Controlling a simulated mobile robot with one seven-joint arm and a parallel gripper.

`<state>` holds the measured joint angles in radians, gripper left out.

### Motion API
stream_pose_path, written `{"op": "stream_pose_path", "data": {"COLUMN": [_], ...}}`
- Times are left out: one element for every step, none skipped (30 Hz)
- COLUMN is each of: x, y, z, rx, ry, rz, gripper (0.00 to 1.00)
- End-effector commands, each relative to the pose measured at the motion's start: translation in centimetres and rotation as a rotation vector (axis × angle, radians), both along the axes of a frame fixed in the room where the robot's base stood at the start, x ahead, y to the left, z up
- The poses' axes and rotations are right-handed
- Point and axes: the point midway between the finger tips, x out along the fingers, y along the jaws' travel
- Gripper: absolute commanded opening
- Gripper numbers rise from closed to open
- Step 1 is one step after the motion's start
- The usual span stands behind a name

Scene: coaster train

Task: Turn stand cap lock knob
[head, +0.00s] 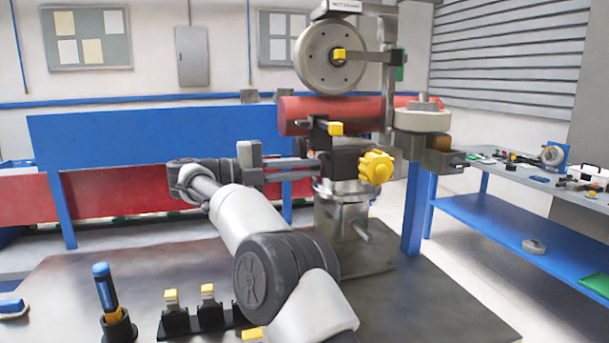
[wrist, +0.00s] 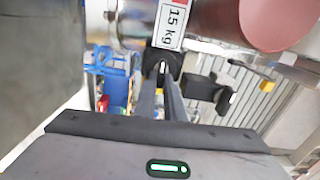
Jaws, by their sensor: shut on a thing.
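The stand (head: 340,215) rises from the dark table and carries a red cylinder (head: 300,115) with wheels around it. A yellow lobed knob (head: 376,167) sits on the near right side of the stand's black head (head: 345,158). My gripper (head: 318,168) reaches that head from the left; its fingertips are hard to make out there. In the wrist view my gripper (wrist: 166,80) is shut on a small black knob (wrist: 158,60) just below a white "15 kg" label (wrist: 171,22). Most of this knob is hidden between the fingers.
Yellow-topped black holders (head: 190,315) and a blue-handled tool (head: 105,290) stand at the table's front left. A metal rod (head: 362,232) sticks out low on the stand. A blue bench (head: 520,230) is at right. The table's right front is clear.

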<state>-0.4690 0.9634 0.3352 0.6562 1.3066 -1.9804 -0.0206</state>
Motion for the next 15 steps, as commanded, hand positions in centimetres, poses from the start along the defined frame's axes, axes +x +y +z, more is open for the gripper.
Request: {"op": "stream_pose_path", "data": {"x": [0.05,0.06,0.06,0.06,0.06,0.06,0.07,0.07,0.07,0.07,0.08,0.07,0.07,0.08,0.08], "y": [-0.15,-0.14,-0.14,-0.14,-0.15,-0.15,-0.15,-0.15,-0.15,-0.15,-0.15,-0.15,-0.15,-0.14,-0.14], "z": [-0.19,-0.18,-0.17,-0.16,-0.15,-0.13,-0.12,-0.11,-0.09,-0.08,-0.08,-0.06,-0.06,-0.05,-0.04], "rx": [0.004,0.007,0.01,0.012,0.014,0.016,0.017,0.017,0.018,0.019,0.019,0.02,0.02,0.02,0.02], "ry": [-0.016,-0.026,-0.039,-0.046,-0.052,-0.059,-0.064,-0.069,-0.073,-0.075,-0.077,-0.078,-0.079,-0.079,-0.079], "rz": [-0.002,-0.002,-0.001,-0.001,-0.001,-0.001,-0.001,-0.001,-0.001,-0.001,-0.001,-0.001,-0.001,-0.001,-0.001], "gripper": [0.0,0.0,0.0,0.0,0.0,0.0,0.0,0.0,0.0,0.0,0.0,0.0,0.0,0.0,0.0]}}
